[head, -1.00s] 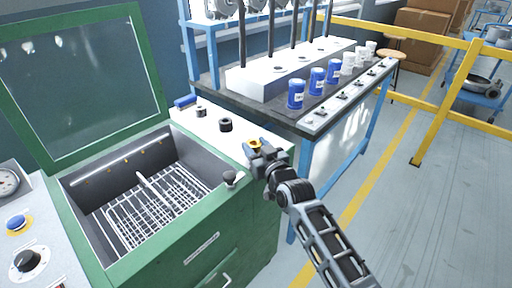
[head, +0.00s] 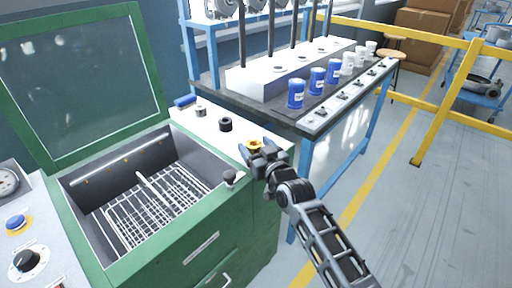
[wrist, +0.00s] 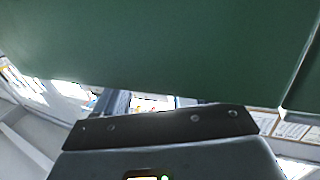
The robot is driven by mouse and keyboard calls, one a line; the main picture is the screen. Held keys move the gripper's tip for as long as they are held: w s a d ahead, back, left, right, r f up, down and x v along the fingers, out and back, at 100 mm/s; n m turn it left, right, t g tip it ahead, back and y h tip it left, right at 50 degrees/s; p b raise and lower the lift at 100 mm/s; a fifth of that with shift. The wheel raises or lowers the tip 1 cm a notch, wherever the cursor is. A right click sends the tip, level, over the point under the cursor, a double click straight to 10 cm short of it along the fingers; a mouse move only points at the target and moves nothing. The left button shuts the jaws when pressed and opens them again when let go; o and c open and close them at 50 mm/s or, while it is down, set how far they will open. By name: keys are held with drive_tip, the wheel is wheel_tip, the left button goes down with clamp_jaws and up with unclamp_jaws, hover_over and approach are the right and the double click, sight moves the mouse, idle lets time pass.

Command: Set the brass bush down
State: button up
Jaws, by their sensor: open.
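The brass bush (head: 254,146) is a small gold ring at the right end of the white ledge beside the green cabinet's open bay. My gripper (head: 257,152) is open, with its fingers around the bush and a gap showing between them. The bush appears to rest on the ledge, though the fingers partly hide its base. In the wrist view the bush cannot be made out; a green surface and my own gripper body fill most of the picture.
The open bay (head: 120,160) holds a wire rack. A bench with blue and white cups (head: 296,93) stands behind.

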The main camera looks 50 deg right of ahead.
drive_tip(key=v, duration=1.2)
drive_tip(key=shift+b, duration=0.35)
drive_tip(key=s+a+r+n+y, duration=0.1)
drive_tip(key=s+a+y, duration=0.1)
drive_tip(key=s+a, duration=0.4)
drive_tip(key=s+a+r+n+y, duration=0.1)
drive_tip(key=s+a, duration=0.5)
drive_tip(key=s, duration=0.8)
drive_tip(key=s+a+r+n+g+y, duration=0.1)
drive_tip(key=s+a, duration=0.4)
drive_tip(key=s, duration=0.5)
wheel_tip(320, 180, up, 2)
drive_tip(key=shift+a+n+y, duration=0.4)
drive_tip(key=shift+n+y, duration=0.1)
drive_tip(key=shift+y, duration=0.6)
drive_tip(key=shift+o, duration=0.4)
drive_tip(key=shift+s+a+r, duration=0.1)
drive_tip(key=shift+s+r, duration=0.25)
drive_tip(key=shift+s, duration=0.05)
